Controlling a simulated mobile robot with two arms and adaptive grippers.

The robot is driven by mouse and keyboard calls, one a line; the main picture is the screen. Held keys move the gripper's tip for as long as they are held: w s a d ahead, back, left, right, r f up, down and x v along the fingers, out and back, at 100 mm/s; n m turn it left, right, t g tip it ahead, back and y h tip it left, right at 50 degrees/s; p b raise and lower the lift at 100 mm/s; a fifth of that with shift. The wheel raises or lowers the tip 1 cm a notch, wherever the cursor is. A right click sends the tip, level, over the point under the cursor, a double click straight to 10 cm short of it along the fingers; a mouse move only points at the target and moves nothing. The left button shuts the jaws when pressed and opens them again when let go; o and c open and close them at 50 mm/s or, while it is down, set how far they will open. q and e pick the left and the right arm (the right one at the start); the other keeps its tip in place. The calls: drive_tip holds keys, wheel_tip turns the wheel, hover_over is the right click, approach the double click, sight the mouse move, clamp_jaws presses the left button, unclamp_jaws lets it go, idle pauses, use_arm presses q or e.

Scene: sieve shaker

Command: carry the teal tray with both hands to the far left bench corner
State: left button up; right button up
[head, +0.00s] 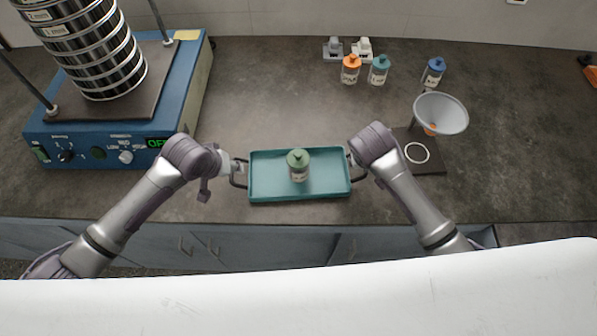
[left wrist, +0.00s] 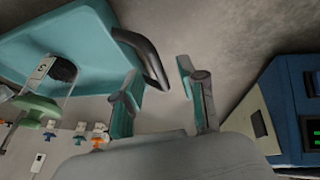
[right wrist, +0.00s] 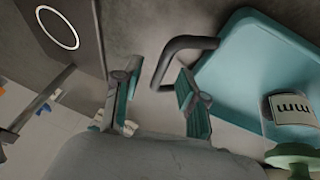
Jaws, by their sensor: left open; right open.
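The teal tray (head: 330,186) lies flat on the dark bench near its front edge, with a black handle at each end. A green-capped bottle (head: 298,166) stands in it. My left gripper (head: 232,170) is at the tray's left handle (left wrist: 146,56). In the left wrist view the fingers (left wrist: 160,85) are apart, with the handle's end between or just beyond them. My right gripper (head: 352,160) is at the right handle (right wrist: 178,52). In the right wrist view its fingers (right wrist: 155,90) are apart with the handle between or just beyond them. Contact is not clear.
A blue sieve shaker (head: 110,130) with stacked sieves fills the left of the bench. A funnel (head: 440,113) on a dark stand is at right. Orange (head: 350,70), teal (head: 379,70) and blue-capped (head: 433,72) bottles stand behind. The bench behind the tray is clear.

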use_arm(q)
drive_tip(key=shift+x, duration=1.15)
use_arm(e)
drive_tip(key=shift+x, duration=1.15)
use_arm(q)
drive_tip(key=shift+c, duration=0.3)
use_arm(e)
drive_tip(key=shift+c, duration=0.3)
use_arm(q)
clamp_jaws()
use_arm(e)
clamp_jaws()
